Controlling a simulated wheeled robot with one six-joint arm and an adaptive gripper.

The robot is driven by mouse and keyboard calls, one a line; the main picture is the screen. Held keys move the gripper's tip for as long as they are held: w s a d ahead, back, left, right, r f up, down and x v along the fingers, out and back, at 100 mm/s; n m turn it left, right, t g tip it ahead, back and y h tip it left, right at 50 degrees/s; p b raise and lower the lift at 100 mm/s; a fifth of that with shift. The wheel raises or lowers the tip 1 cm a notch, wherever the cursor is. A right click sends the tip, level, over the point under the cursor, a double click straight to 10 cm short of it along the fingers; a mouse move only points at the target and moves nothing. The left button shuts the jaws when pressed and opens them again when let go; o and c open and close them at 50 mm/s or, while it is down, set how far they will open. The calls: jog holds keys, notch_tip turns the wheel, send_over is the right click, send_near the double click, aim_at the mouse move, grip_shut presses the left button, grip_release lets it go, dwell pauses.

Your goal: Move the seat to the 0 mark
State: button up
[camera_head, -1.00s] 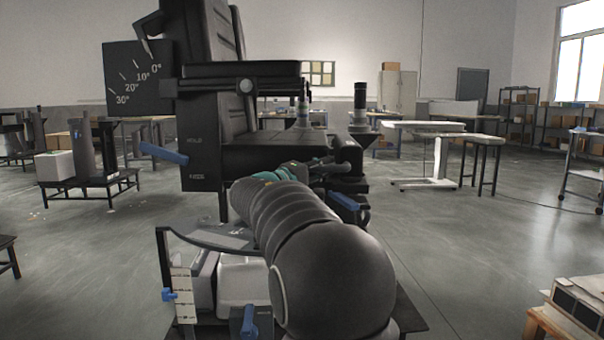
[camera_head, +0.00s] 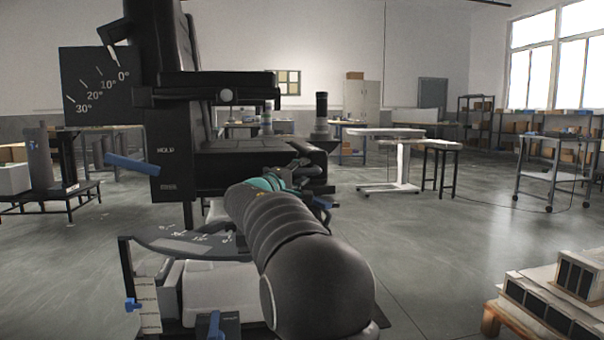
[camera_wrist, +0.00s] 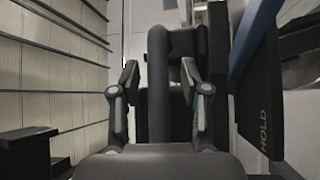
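The black seat (camera_head: 250,157) with its tall backrest (camera_head: 160,45) and armrest (camera_head: 205,88) stands at left centre in the head view. A dark dial plate (camera_head: 85,88) marked 0° to 30° is beside the backrest. A thin pointer (camera_head: 108,42) has its tip close to the 0° label. A curved scale plate (camera_head: 190,246) with small white marks lies below the seat, partly behind my arm. My gripper (camera_head: 297,174) is at the seat's right side. In the wrist view, my gripper (camera_wrist: 159,72) has its fingers apart on either side of a dark bar (camera_wrist: 158,100), with gaps visible.
A blue lever (camera_head: 133,164) sticks out left by the HOLD label, which also shows in the wrist view (camera_wrist: 264,128). A pallet with boxes (camera_head: 545,300) stands at lower right.

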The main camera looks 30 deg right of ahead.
jog(key=shift+w+a, duration=0.1)
jog(key=shift+a, duration=0.4)
jog(key=v, duration=1.1)
jog(key=shift+s, duration=0.3)
jog(key=shift+a, duration=0.1)
jog(key=s+a+f+m+g+y+p, duration=0.1)
jog(key=s+f+g+y+p, duration=0.25)
jog(key=s, duration=0.65)
jog(key=s+a+f+m+y+p, duration=0.1)
jog(key=s+a+f+y+p, duration=0.1)
jog(key=s+f+y, duration=0.6)
jog(key=s+a+f+y+p, duration=0.2)
jog(key=s+a+f+y, duration=0.1)
jog(key=s+a, duration=0.4)
jog(key=s+a+f+m+y+p, duration=0.1)
jog(key=s+a+f+y, duration=0.2)
jog(key=s+a, duration=0.4)
jog(key=s+t, duration=0.1)
jog(key=s, duration=0.2)
jog(key=shift+s+m+p, duration=0.3)
jog(key=shift+s+p, duration=0.1)
